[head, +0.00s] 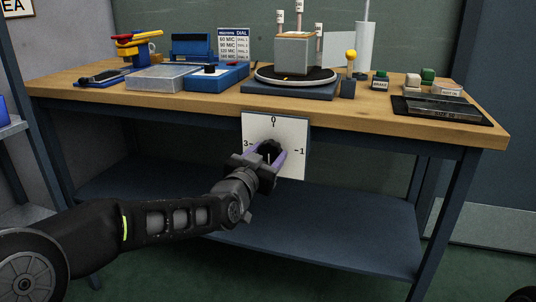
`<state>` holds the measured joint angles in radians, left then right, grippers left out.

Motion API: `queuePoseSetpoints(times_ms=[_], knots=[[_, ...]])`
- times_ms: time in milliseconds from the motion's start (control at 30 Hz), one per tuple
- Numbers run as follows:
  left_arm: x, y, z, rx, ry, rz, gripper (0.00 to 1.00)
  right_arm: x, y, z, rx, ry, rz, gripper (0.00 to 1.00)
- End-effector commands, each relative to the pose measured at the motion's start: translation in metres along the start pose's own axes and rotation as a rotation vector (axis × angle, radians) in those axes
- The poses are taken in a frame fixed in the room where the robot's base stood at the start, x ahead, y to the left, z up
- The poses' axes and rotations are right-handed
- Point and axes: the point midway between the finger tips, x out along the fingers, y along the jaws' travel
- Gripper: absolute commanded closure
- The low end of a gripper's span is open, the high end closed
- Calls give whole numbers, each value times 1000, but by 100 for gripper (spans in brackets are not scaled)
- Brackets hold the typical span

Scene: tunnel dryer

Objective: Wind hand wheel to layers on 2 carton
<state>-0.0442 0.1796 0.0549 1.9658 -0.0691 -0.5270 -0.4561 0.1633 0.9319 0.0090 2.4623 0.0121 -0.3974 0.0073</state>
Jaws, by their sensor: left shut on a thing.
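A white dial plate (290,170) hangs on the front edge of the bench, marked 0 at the top, 1 at the right and 3 at the left. The dark hand wheel (269,146) is at its middle, mostly covered by my gripper. My left gripper (267,152) is shut on the hand wheel, its purple fingers on either side. The plate's lower part is partly hidden. My right gripper is not in view.
The wooden bench (215,107) holds blue boxes and a clear tray (155,79) at left, and a MIC/DIAL card (233,44) behind. A yellow-knobbed lever (350,56), buttons (380,80) and a black plate (440,110) are at right. A lower shelf (340,235) looks empty.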

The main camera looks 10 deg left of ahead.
Motion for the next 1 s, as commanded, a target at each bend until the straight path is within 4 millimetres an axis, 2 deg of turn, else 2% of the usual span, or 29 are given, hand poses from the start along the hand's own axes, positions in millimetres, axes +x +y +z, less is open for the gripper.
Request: queuePoseSetpoints(times_ms=[267,300,533,833,1000], knots=[[0,2,2,0,-4,3,87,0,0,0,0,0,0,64],[0,2,2,0,-4,3,44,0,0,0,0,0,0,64],[0,1,1,-1,-2,2,25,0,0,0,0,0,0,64],[-2,0,0,-1,-1,0,25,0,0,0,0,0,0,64],[-16,-1,-2,0,0,0,25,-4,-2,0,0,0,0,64]])
